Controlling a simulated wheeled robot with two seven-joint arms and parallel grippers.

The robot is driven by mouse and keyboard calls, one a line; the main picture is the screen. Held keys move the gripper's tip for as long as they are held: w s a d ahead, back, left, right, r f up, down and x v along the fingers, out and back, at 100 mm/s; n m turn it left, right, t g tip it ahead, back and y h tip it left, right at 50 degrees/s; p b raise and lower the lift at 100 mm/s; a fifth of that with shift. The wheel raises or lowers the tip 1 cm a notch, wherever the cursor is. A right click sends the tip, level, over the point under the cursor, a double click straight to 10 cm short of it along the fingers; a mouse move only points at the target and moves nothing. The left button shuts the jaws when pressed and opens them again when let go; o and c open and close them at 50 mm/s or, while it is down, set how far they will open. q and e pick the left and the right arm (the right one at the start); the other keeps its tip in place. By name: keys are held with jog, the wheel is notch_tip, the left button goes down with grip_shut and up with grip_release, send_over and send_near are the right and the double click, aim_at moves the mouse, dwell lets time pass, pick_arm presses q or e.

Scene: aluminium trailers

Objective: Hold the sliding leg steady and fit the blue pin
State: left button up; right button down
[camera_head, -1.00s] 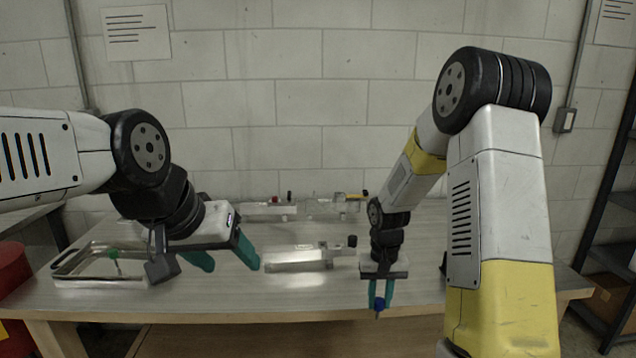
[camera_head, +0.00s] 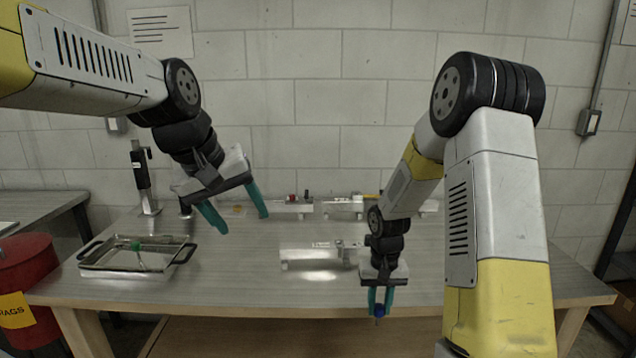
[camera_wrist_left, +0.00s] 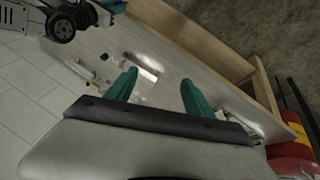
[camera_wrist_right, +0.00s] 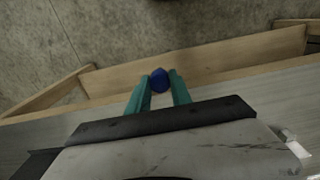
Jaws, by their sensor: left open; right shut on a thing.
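An aluminium piece (camera_head: 308,256) lies in the middle of the table, with a small upright fitting (camera_head: 346,253) at its right end. I cannot tell for sure which part is the sliding leg. My left gripper (camera_head: 243,222) is open and empty, above the table to the left of the aluminium piece; its open fingers also show in the left wrist view (camera_wrist_left: 158,80). My right gripper (camera_head: 379,298) is shut on the blue pin (camera_head: 379,311) near the table's front edge. The pin's blue head (camera_wrist_right: 159,79) sits between the fingertips in the right wrist view.
A metal tray (camera_head: 98,266) with black handles, holding a green item (camera_head: 135,246), is at the table's left. A black upright device (camera_head: 141,178) stands behind it. More aluminium pieces (camera_head: 340,208) line the back. A red bin (camera_head: 28,265) stands left.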

pick_arm(q)
jog(key=w+n+g, duration=0.1)
jog(key=w+n, duration=0.2)
jog(key=w, duration=0.6)
jog(key=n+g+h, duration=0.2)
jog(key=n+g, duration=0.2)
jog(key=n, duration=0.8)
send_over(296, 245)
jog(key=a, duration=0.3)
jog(key=f, duration=2)
jog(key=shift+s+a+f, duration=0.2)
jog(key=shift+s+f, duration=0.1)
jog(key=shift+f, duration=0.05)
jog(key=shift+w+d+f, duration=0.1)
jog(key=shift+d+f, duration=0.05)
jog(key=shift+f, duration=0.4)
jog(key=x, duration=1.1)
jog(key=shift+w+f, duration=0.1)
jog(key=shift+f, duration=0.1)
grip_shut()
jog(key=shift+r, duration=0.1)
